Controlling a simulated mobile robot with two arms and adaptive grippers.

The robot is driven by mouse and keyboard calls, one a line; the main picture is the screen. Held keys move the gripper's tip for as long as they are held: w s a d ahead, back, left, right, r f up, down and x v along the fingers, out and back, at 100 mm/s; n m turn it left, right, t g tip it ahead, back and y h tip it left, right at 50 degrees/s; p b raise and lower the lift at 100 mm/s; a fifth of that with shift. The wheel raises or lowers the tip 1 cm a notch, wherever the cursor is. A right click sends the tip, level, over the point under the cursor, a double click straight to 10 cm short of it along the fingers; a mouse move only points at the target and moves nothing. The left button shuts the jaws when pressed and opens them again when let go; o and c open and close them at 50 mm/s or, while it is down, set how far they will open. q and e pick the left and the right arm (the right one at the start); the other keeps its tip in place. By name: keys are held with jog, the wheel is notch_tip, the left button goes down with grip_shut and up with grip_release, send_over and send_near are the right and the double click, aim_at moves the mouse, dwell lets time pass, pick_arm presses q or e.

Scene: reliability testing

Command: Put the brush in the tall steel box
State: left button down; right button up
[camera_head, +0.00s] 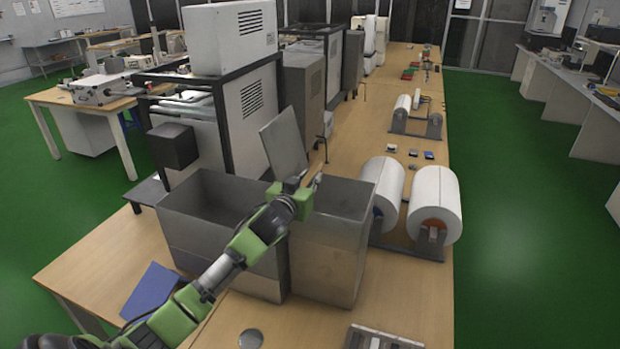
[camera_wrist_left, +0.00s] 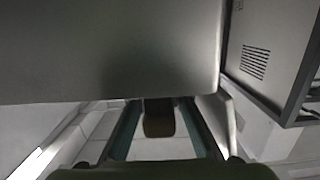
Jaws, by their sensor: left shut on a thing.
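My left gripper (camera_head: 306,184) is over the top edges of two steel boxes, near where they meet. It is shut on a dark brown block, taken to be part of the brush (camera_wrist_left: 160,118), which shows between the fingers in the left wrist view. The brush cannot be made out clearly in the head view. The tall steel box (camera_head: 325,262) is the narrower one on the right, upright and open at the top. Its floor is hidden. My right gripper is not in view.
A wider open steel box (camera_head: 215,255) stands to the left, partly behind my arm. A grey panel (camera_head: 284,143) rises behind the gripper. White rolls (camera_head: 436,198) on stands are to the right. A blue flat object (camera_head: 150,290) lies at front left on the table.

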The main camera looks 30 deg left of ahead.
pick_arm(q)
jog(key=shift+s, duration=0.1)
jog(key=c, duration=1.8)
grip_release()
jog(key=shift+c, duration=0.2)
jog(key=shift+d, duration=0.1)
jog(key=shift+s+d, duration=0.15)
jog(key=shift+s, duration=0.4)
jog(key=v, duration=1.1)
jog(key=shift+w+d+r, duration=0.1)
jog(key=shift+d, duration=0.05)
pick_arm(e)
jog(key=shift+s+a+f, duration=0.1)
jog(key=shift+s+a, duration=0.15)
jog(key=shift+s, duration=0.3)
